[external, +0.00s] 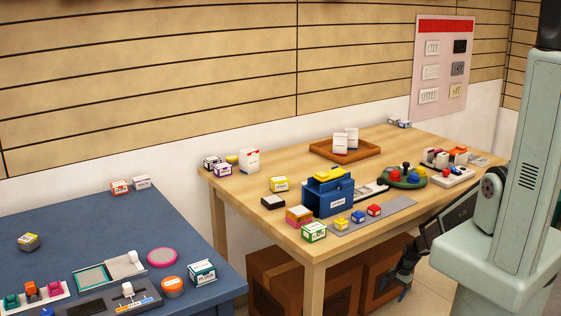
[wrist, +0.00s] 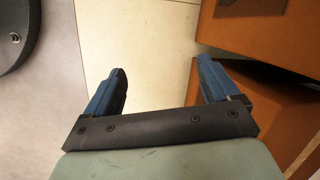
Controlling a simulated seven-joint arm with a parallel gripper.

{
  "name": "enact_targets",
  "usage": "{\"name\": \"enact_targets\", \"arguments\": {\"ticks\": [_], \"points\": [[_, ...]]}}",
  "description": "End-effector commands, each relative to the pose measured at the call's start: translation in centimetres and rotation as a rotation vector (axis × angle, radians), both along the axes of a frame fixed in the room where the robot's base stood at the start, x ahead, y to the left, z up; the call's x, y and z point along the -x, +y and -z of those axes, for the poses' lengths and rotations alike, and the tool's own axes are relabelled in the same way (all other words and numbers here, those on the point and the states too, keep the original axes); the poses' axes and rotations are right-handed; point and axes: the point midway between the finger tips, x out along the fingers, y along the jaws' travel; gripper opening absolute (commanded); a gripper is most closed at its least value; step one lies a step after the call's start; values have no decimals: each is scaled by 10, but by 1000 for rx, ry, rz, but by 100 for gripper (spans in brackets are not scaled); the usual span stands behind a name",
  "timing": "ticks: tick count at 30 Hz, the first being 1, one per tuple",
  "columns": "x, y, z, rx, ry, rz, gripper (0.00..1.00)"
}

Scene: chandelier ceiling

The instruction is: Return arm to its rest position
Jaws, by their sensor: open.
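My gripper (external: 404,289) hangs low in the external view, beside the right front of the wooden table and below its top. My arm and pale green body stand at the right edge. In the wrist view my gripper (wrist: 162,80) shows two blue fingers spread wide apart with nothing between them. Bare floor (wrist: 155,45) lies beneath the fingers. Part of my arm hides the near right corner of the table in the external view.
The wooden table (external: 410,200) holds a blue box (external: 330,197), a brown tray (external: 372,149) and several small boxes. Cardboard boxes (external: 335,287) stand under it; brown boxes (wrist: 257,28) lie close right of my gripper in the wrist view. A blue table (external: 70,235) stands left.

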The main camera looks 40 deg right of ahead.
Motion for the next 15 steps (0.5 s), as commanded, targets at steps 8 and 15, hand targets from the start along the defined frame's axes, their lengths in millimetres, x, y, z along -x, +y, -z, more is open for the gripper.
{"name": "enact_targets", "arguments": {"ticks": [8, 15], "points": [[53, 89, -24, -53, 77, -292, 88], [165, 129, -78, -53, 266, -844, 88]]}}
